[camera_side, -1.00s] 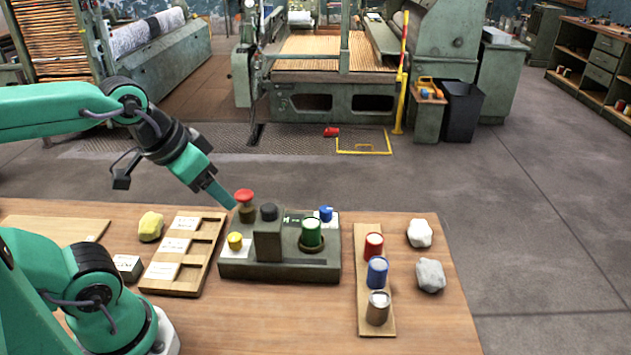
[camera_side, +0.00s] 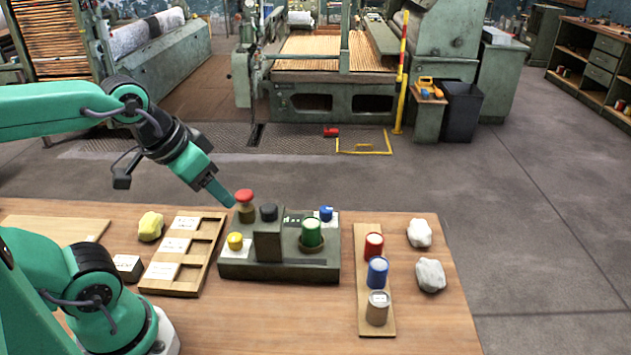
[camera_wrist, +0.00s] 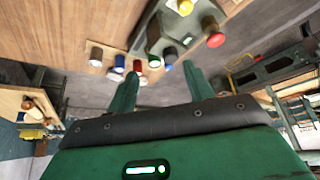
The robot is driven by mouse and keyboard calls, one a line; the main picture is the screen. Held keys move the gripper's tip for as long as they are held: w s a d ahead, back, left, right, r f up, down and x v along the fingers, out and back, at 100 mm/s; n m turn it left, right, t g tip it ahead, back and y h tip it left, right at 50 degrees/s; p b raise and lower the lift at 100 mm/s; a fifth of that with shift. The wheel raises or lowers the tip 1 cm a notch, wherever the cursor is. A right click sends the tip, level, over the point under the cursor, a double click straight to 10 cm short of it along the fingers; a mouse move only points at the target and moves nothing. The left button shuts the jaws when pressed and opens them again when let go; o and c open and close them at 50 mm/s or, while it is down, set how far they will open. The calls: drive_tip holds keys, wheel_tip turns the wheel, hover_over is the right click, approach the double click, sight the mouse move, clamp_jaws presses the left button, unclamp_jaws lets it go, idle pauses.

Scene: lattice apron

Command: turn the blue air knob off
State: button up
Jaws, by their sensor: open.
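The blue air knob (camera_side: 326,213) stands on a white plate at the back right corner of the grey-green control box (camera_side: 280,272). My gripper (camera_side: 233,205) is in the air at the box's back left, near the red mushroom button (camera_side: 244,196) and well left of the blue knob. In the wrist view my gripper (camera_wrist: 161,71) has its fingers apart with nothing between them.
The box also bears a yellow button (camera_side: 235,241), a black knob (camera_side: 268,212) and a large green button (camera_side: 311,233). A wooden strip (camera_side: 362,323) with red, blue and grey cans stands right of it. A slotted wooden tray (camera_side: 205,258) lies left.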

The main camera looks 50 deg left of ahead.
drive_tip(key=n+g, duration=0.6)
drive_tip(key=n, duration=1.2)
hover_over(326, 209)
wheel_tip(326, 209, down, 10)
drive_tip(key=shift+s+r, duration=0.1)
drive_tip(key=shift+s, duration=0.05)
drive_tip(key=shift+w+a+f, duration=0.1)
drive_tip(key=shift+w+f, duration=0.15)
drive_tip(key=shift+f, duration=0.05)
drive_tip(key=shift+f, duration=0.1)
drive_tip(key=shift+f, duration=3.8)
